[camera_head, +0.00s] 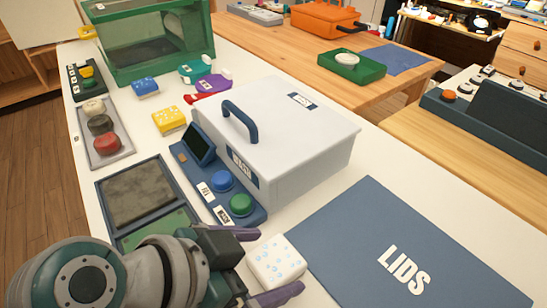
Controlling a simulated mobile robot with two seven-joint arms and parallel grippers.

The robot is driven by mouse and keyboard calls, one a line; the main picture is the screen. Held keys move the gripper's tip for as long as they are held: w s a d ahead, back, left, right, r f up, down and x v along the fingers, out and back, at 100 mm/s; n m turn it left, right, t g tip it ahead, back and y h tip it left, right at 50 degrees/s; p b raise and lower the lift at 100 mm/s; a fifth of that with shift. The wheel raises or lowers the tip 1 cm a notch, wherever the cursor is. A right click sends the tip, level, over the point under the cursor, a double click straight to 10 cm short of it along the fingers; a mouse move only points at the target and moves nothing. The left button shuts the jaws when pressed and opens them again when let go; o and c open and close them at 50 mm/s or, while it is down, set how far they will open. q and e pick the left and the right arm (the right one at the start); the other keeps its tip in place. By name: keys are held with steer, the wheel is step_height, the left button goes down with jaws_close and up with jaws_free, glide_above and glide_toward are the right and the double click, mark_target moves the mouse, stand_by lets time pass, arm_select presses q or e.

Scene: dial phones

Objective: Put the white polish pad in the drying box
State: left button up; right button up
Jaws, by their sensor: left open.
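A white pad with pale blue spots (278,260) lies at the bottom middle, beside the blue LIDS mat. My left gripper (267,265) is open, with its purple-tipped fingers on either side of the pad. I cannot tell whether they touch it. A white box with a blue-handled lid (290,125) stands behind, its lid on; its labels are too small to read surely. A green box with a clear front (150,45) stands at the back left. I cannot tell which is the drying box. My right gripper is not in view.
A panel with blue and green buttons (207,180) fronts the white box. A grey tray of round pads (112,157), a yellow block (169,120) and a blue block (145,87) stand left. The LIDS mat (385,225) is bare. A wooden table (395,85) holds a green tray (375,71).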

arm_select(q)
steer(key=shift+b+x, duration=0.3)
steer(key=shift+x, duration=0.95)
steer(key=c, duration=1.3)
steer(key=shift+o, duration=0.2)
steer(key=shift+r, duration=0.15)
